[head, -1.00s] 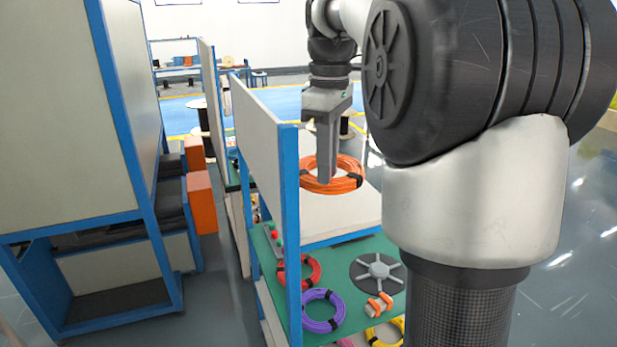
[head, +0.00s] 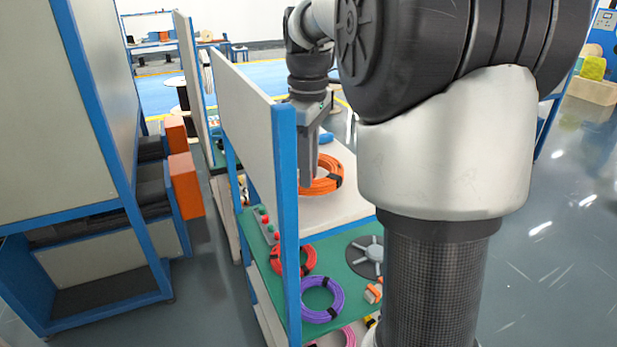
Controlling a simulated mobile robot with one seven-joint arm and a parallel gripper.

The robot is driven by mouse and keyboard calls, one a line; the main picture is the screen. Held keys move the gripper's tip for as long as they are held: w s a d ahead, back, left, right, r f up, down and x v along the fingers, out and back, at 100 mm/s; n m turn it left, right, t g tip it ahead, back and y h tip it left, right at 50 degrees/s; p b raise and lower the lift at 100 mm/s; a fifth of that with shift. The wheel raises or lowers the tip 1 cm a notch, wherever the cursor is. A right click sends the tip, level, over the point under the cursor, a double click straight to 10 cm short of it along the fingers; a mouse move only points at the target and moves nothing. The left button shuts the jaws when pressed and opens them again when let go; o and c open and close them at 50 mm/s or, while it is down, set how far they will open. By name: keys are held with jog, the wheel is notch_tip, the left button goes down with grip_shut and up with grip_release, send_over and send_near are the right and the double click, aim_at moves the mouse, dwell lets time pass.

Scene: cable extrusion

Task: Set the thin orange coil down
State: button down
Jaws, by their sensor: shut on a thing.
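The thin orange coil (head: 328,178) is in the head view, at the upper level of the blue-framed workstation. My gripper (head: 308,183) points down at the left part of the coil and is shut on it. The coil lies roughly flat, over or on the white upper shelf (head: 345,211); I cannot tell whether it touches the shelf. Its left part is hidden behind my gripper's fingers.
The green lower shelf (head: 345,255) holds a red coil (head: 308,262), a purple coil (head: 322,298) and a grey reel (head: 367,257). A white panel with a blue post (head: 285,200) stands left of the coil. Orange boxes (head: 186,187) are farther left.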

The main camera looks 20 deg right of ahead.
jog(key=shift+f, duration=1)
jog(key=c, duration=1.7)
grip_release()
jog(key=shift+f, duration=0.15)
jog(key=shift+o, duration=0.2)
notch_tip(320, 180, up, 12)
jog(key=p, duration=0.1)
